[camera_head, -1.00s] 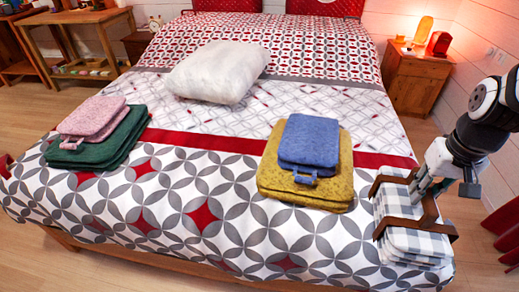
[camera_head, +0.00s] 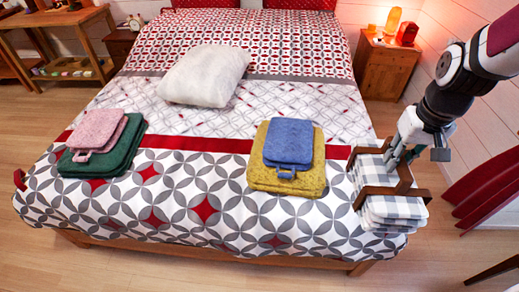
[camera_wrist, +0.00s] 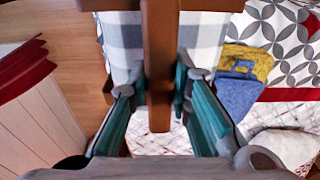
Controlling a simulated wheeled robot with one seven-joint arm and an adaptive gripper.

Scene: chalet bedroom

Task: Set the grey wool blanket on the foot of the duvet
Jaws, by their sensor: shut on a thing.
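The grey-and-white checked folded blanket (camera_head: 398,206), bound by a brown strap frame (camera_head: 404,180), hangs at the right foot corner of the bed. My gripper (camera_head: 397,157) is above it, shut on the brown bar at its top. In the wrist view the bar (camera_wrist: 160,60) runs between the two fingers (camera_wrist: 158,95), with the checked cloth (camera_wrist: 205,38) behind it. The patterned duvet (camera_head: 150,205) covers the bed. The blanket overlaps the duvet's corner in the head view; I cannot tell whether they touch.
A blue folded piece (camera_head: 289,140) lies on a yellow one (camera_head: 258,176) left of the blanket. A pink piece (camera_head: 96,128) lies on a green one (camera_head: 128,155) farther left. A white pillow (camera_head: 205,75) lies mid-bed. The duvet's front middle is clear.

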